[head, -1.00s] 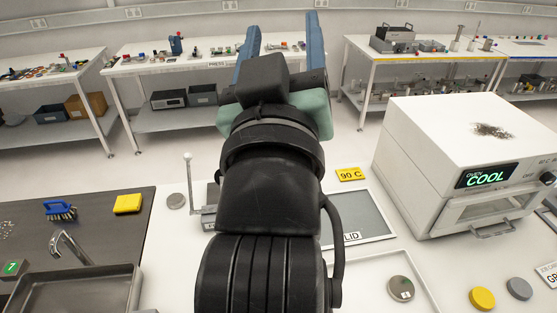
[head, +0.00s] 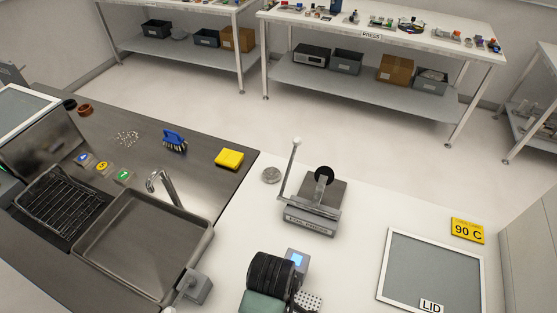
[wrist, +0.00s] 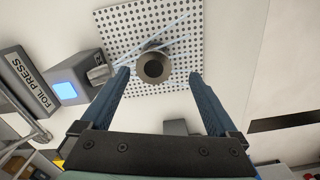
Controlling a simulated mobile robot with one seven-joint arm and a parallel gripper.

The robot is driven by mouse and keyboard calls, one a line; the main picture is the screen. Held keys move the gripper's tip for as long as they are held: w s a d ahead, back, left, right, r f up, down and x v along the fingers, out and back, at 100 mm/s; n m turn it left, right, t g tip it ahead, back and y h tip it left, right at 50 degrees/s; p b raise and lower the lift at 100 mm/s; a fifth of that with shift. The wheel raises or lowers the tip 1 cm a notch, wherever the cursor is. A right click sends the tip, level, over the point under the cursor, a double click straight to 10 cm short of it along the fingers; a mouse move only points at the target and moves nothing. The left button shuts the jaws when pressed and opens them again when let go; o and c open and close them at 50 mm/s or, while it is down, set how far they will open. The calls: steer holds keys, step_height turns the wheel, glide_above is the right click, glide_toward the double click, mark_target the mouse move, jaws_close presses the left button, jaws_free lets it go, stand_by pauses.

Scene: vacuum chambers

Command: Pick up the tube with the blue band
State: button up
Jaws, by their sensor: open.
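No tube with a blue band can be made out in either view. In the wrist view my gripper (wrist: 158,76) is open, with its two blue fingers apart. A dark round-ended, hollow-looking piece (wrist: 152,68) shows between the fingertips, over a white perforated plate (wrist: 125,22). I cannot tell whether it is a tube, and no band shows on it. In the head view my dark wrist is at the bottom edge and the fingers cannot be made out.
A small device with a blue screen (wrist: 67,91) stands beside the perforated plate (head: 308,301), near the FOIL PRESS label (wrist: 28,82). In the head view are a metal press (head: 312,205), a sink (head: 140,250), a yellow sponge (head: 229,158) and a LID panel (head: 432,265).

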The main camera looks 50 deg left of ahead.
steer(key=shift+w+f+p, duration=0.25)
steer(key=shift+f+p, duration=0.05)
steer(key=shift+f, duration=1.65)
steer(key=shift+w+f+p, duration=0.2)
steer(key=shift+f+p, duration=0.1)
steer(key=shift+f, duration=1.6)
jaws_close()
